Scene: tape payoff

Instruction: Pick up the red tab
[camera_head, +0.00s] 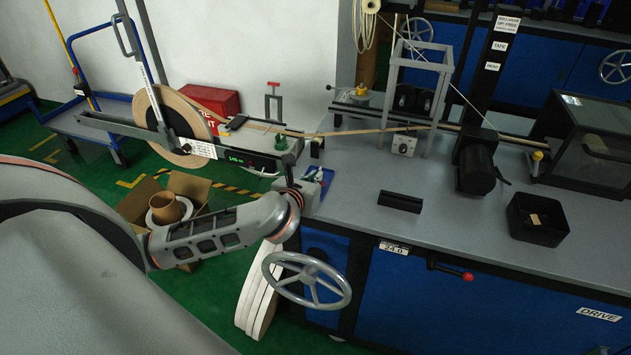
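I cannot tell for certain which thing is the red tab. A small red piece (273,84) tops a grey upright clamp beside the tape path, behind the large tape roll (178,125). My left arm reaches in from the left, and my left gripper (289,162) is at the table's left end, near the scale display and below the tan tape (330,133). It is small and dark here, so its fingers cannot be made out. The red piece stands above and behind it, apart from it. My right gripper is not in view.
The grey table (440,220) bears a black block (401,201), a black bin (537,219), a motor and a dark clear-sided box. A handwheel (306,281) juts out at the front left. A cardboard box (165,205) stands on the floor.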

